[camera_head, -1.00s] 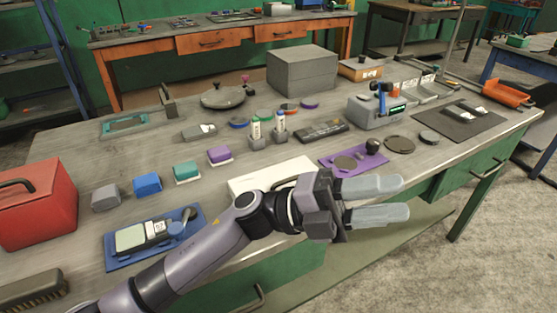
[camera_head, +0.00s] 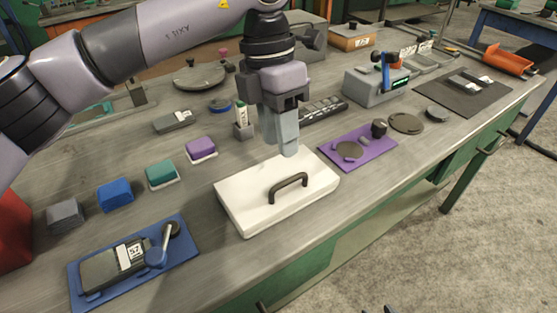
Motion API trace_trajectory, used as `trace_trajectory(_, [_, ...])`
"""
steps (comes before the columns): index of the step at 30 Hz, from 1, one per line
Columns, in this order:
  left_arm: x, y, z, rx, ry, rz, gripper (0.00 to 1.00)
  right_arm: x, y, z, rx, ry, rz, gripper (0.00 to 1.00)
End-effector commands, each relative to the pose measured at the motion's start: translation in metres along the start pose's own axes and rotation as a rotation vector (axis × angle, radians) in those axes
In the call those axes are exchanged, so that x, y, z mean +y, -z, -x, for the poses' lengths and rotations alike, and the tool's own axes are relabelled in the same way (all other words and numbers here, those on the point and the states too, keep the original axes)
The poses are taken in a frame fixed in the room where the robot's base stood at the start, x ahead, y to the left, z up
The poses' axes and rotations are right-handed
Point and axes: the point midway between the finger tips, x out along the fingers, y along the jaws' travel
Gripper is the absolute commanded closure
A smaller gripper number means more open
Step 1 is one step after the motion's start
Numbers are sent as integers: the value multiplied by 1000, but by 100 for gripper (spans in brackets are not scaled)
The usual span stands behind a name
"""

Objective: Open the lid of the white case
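The white case (camera_head: 245,207) lies flat near the front edge of the workbench, with its lid down. A dark arched handle (camera_head: 288,187) stands on the lid toward the near side. My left gripper (camera_head: 280,146) points down over the far edge of the case, behind the handle. Its two pale fingers overlap in this view, so I cannot tell how far apart they are. They hold nothing that I can see, and whether the tips touch the case is unclear. My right gripper is not clearly in view.
A blue tray (camera_head: 84,293) with a device lies at the left, and a purple mat (camera_head: 374,154) with small parts is right of the case. Green, purple and blue blocks (camera_head: 115,194) stand behind left. Bare bench shows left of the case.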

Motion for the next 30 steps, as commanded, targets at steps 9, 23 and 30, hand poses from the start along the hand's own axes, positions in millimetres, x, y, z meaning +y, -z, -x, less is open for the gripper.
trace_trajectory(9, [2,1,-38,7,-8,4,63,0,2,1,1,0,1,57])
trace_trajectory(23, [2,1,-70,3,-8,3,63,0,1,2,1,-1,3,57])
trace_trajectory(30, [2,1,-70,3,-8,3,100,1,0,2,-1,-2,3,57])
